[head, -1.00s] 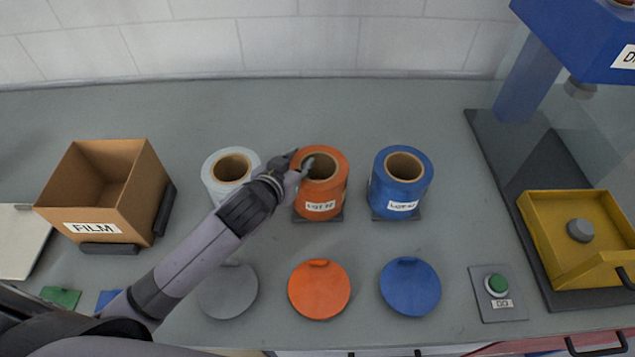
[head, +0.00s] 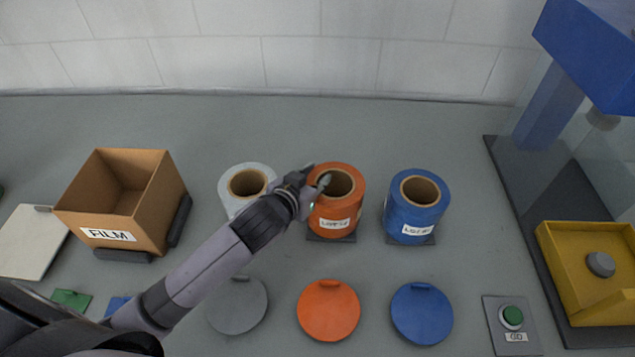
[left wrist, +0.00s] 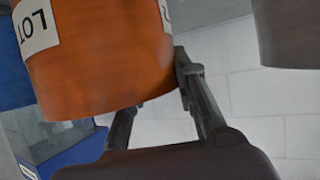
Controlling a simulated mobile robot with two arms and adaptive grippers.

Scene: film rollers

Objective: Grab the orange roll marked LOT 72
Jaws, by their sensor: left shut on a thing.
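The orange roll (head: 335,213) has a brown hollow core and a white label with blurred print on its front. It is upright over a dark square plate (head: 331,239), between the white and blue rolls. My left gripper (head: 316,184) is shut on the left part of its wall, near the top rim, with one finger at the core opening. I cannot tell whether the roll is lifted off the plate. In the left wrist view the orange roll (left wrist: 100,60) fills the upper left, with "LOT" readable on its label. My right gripper is not in view.
The white roll (head: 240,183) is close behind my left gripper, partly hidden. A blue roll (head: 408,215) stands to the right. Grey, orange (head: 329,311) and blue discs lie in front. The FILM box (head: 150,222) is left; a yellow tray (head: 570,305) and green button (head: 512,316) are right.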

